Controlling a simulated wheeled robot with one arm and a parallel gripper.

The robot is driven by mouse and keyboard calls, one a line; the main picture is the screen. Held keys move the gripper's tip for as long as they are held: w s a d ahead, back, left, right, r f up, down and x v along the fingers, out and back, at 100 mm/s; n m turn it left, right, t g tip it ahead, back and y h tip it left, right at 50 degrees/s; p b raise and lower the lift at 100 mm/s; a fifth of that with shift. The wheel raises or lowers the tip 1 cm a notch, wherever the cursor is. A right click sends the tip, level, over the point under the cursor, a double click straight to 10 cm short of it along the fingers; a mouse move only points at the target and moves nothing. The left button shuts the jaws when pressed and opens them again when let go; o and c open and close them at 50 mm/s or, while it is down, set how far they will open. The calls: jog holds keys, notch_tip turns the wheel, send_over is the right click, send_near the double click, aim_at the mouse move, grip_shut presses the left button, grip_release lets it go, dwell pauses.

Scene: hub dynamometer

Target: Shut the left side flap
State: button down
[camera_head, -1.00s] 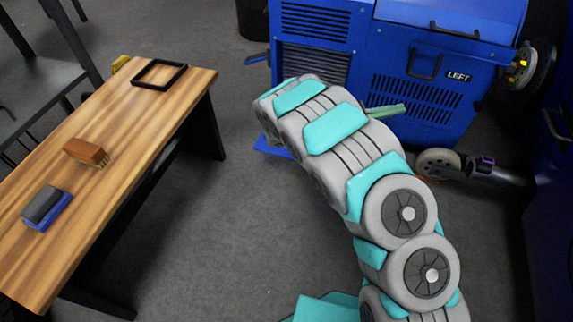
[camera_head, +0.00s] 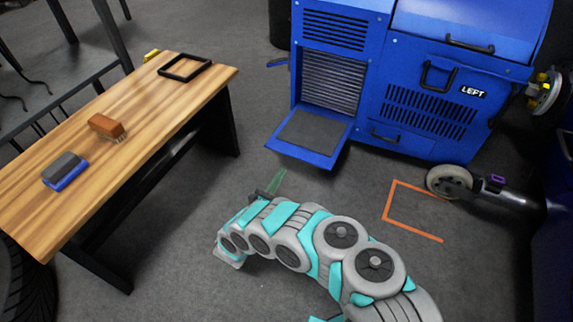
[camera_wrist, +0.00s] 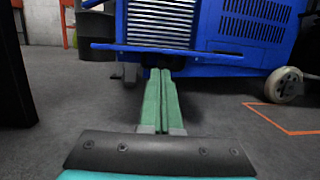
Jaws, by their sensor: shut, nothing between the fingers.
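The blue machine (camera_head: 410,130) stands at the top right with a "LEFT" label (camera_head: 473,91) on its side. The side flap (camera_head: 310,136) hangs open at its lower left, sticking out roughly level in front of a louvred opening (camera_head: 331,82). In the wrist view the flap (camera_wrist: 165,50) shows edge-on, ahead of and above my fingertips. My gripper (camera_head: 277,181) has green fingers and is shut and empty. It is low over the floor, in front of the flap and apart from it in the head view. The fingers (camera_wrist: 160,90) point toward the machine in the wrist view.
A wooden table (camera_head: 150,110) at left carries a black frame (camera_head: 184,67), a brush (camera_head: 106,126) and a blue-grey block (camera_head: 65,171). An orange floor marking (camera_head: 390,205) and a caster wheel (camera_head: 449,181) lie to the right. Floor between table and machine is clear.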

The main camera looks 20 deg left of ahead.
jog(key=shift+n+y, duration=0.3)
jog(key=shift+y, duration=0.4)
jog(key=s+f, duration=0.1)
jog(key=a+f+b, duration=0.1)
jog(key=f, duration=0.1)
jog(key=s+a+f, duration=0.1)
jog(key=f, duration=0.1)
jog(key=shift+s+f+b, duration=0.2)
jog(key=shift+s+b, duration=0.1)
jog(key=shift+b, duration=0.1)
jog(key=w+r, duration=0.6)
jog(key=w, duration=0.3)
jog(key=shift+w+d+b, duration=0.3)
jog(key=shift+w+d, duration=0.05)
jog(key=shift+d, duration=0.05)
jog(key=shift+r, duration=0.25)
